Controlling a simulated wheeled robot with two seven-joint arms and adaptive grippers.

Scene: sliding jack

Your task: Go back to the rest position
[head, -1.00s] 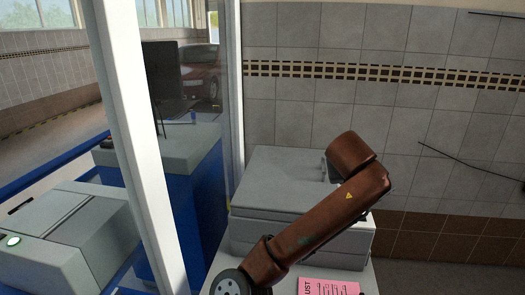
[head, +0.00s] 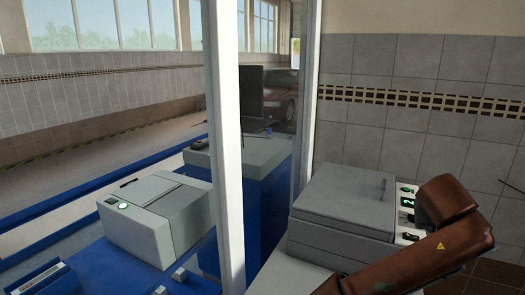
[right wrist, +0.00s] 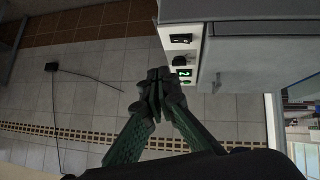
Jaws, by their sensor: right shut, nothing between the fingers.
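My right arm (head: 445,245) is reddish brown and reaches in from the lower right of the head view, beside the grey printer-like machine (head: 345,205). Its gripper is hidden in that view. In the right wrist view my right gripper (right wrist: 158,80) has dark green fingers, closed together and empty. The fingertips are close to the machine's control panel (right wrist: 182,58), which has a black knob and a lit green digit. I cannot tell whether they touch it. The panel also shows in the head view (head: 407,210). My left gripper is in no view.
A white frame post (head: 228,150) and glass stand left of the machine. A tiled wall (head: 400,60) is behind the machine.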

